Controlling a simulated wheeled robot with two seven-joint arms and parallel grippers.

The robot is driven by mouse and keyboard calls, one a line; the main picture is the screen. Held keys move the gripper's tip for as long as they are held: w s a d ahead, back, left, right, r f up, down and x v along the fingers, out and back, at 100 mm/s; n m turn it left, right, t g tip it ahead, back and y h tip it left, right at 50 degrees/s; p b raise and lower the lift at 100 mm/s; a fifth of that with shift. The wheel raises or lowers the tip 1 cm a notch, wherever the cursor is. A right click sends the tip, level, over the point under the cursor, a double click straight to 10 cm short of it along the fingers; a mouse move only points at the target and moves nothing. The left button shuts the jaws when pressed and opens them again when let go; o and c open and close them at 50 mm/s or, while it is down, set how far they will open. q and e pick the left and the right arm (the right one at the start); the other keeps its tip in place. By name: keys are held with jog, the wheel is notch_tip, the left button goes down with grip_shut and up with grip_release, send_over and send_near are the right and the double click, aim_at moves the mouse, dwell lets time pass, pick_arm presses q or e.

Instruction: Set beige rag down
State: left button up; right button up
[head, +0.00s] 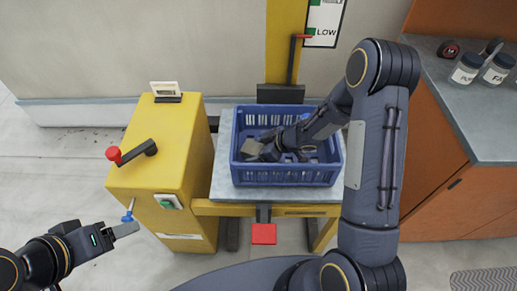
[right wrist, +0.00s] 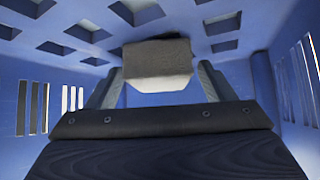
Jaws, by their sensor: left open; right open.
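The beige rag (head: 251,148) is a small grey-beige folded block inside the blue crate (head: 290,179), near its left side. In the right wrist view the rag (right wrist: 157,60) shows between and just beyond the fingertips, with a pale part below it. My right gripper (head: 268,150) is inside the crate, open around or just behind the rag; whether a finger touches it I cannot tell. My left gripper (head: 126,229) is open and holds nothing visible, at the lower left, close to a small blue-topped item on the yellow cabinet.
The crate stands on a grey platform (head: 224,180) with a yellow frame. A yellow cabinet (head: 164,135) with a red-knobbed crank is at its left. An orange counter (head: 455,195) with jars is at the right. The crate walls surround my right gripper closely.

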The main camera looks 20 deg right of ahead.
jog(key=shift+d+r, duration=0.1)
jog(key=shift+r, duration=0.15)
jog(key=p+v, duration=0.2)
jog(key=v, duration=0.5)
jog(key=shift+s, duration=0.15)
